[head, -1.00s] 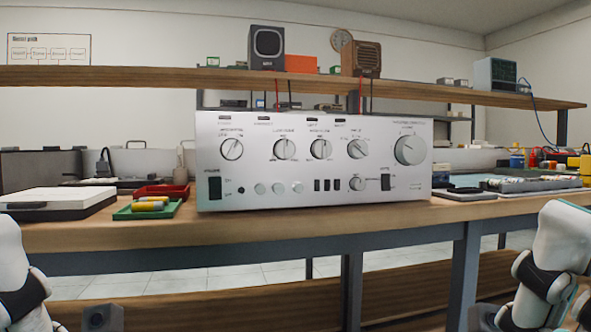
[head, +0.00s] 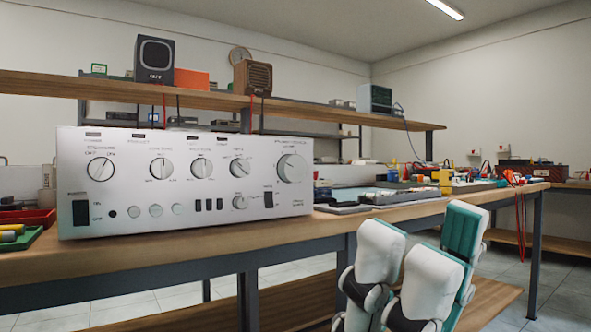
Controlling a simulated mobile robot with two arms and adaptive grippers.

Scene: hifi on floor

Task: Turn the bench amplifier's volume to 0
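The bench amplifier (head: 130,190), a wide silver-faced unit, stands upright on the wooden bench at left. Its front panel has a large round knob (head: 291,168) at the upper right and a row of smaller pointer knobs to the left of it. The printing around the knobs is too small to read surely, so I cannot tell which setting the large knob shows. Nothing touches the panel. My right arm's white and teal links show at lower right, in front of the bench and apart from the amplifier.
The wooden bench (head: 190,243) has a clear front strip below the amplifier. A green tray (head: 22,240) with yellow cylinders sits at far left. Dark flat items and tools lie right of the amplifier. A shelf (head: 210,95) with speakers runs above.

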